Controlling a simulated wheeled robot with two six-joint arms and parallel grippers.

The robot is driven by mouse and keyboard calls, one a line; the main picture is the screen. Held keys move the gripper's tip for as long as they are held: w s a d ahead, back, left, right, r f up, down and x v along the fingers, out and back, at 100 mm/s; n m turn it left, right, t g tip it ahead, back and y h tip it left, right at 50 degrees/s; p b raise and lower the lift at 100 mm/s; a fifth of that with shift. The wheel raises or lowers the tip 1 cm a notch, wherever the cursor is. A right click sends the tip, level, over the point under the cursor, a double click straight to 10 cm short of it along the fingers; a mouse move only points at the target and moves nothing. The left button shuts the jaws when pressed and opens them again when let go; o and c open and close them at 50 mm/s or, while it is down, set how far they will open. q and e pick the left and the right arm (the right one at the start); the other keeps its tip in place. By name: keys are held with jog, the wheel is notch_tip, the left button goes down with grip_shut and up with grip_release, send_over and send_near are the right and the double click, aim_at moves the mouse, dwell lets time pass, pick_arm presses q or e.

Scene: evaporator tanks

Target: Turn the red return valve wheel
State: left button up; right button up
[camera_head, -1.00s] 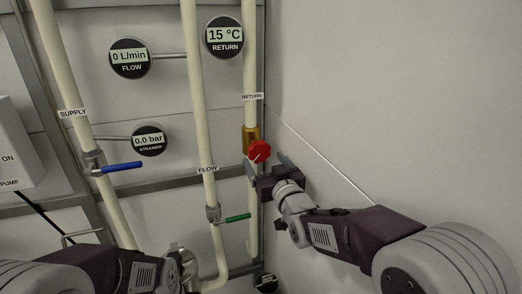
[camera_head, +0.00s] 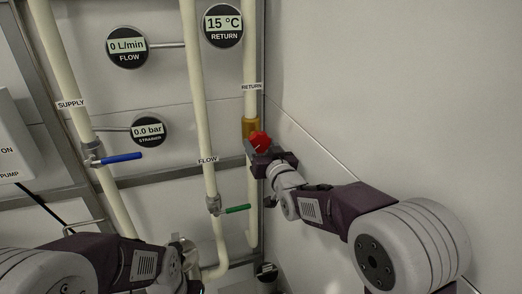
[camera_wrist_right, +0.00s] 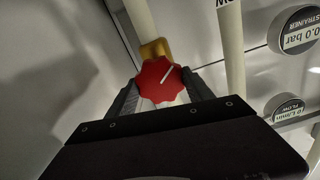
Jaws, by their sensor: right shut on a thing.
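The red return valve wheel (camera_head: 260,141) sits on a brass body (camera_head: 251,127) on the return pipe, below the RETURN label. In the right wrist view the red wheel (camera_wrist_right: 159,80) has a scalloped rim and a white line slanting up to the right. My right gripper (camera_head: 259,149) is at the wheel. In the wrist view its two fingers lie on either side of the wheel, shut on it. My left arm comes in at the lower left; its gripper (camera_head: 184,262) is low near the flow pipe, and its fingers do not show clearly.
A blue supply lever (camera_head: 122,158) and a green flow lever (camera_head: 237,209) stick out from the pipes to the left. Gauges read 0 L/min (camera_head: 127,47), 0.0 bar (camera_head: 148,131) and 15 °C (camera_head: 222,25). A plain wall (camera_head: 400,90) is close on the right.

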jog(key=shift+f+m+b, duration=0.35)
jog(key=shift+m+b, duration=0.1)
jog(key=shift+m, duration=0.25)
jog(key=shift+r+m+b, duration=0.2)
jog(key=shift+m+b, duration=0.1)
jog(key=shift+m, duration=0.5)
pick_arm(q)
notch_tip(320, 180, down, 3)
jog(key=shift+r, duration=0.15)
pick_arm(e)
jog(key=shift+r, duration=0.1)
jog(key=o, duration=1.4)
jog(key=shift+c, duration=0.2)
jog(key=shift+s+d, duration=0.1)
jog(key=shift+s, duration=0.25)
pick_arm(q)
notch_tip(320, 180, down, 3)
jog(key=b, duration=0.3)
pick_arm(e)
jog(key=v, duration=0.8)
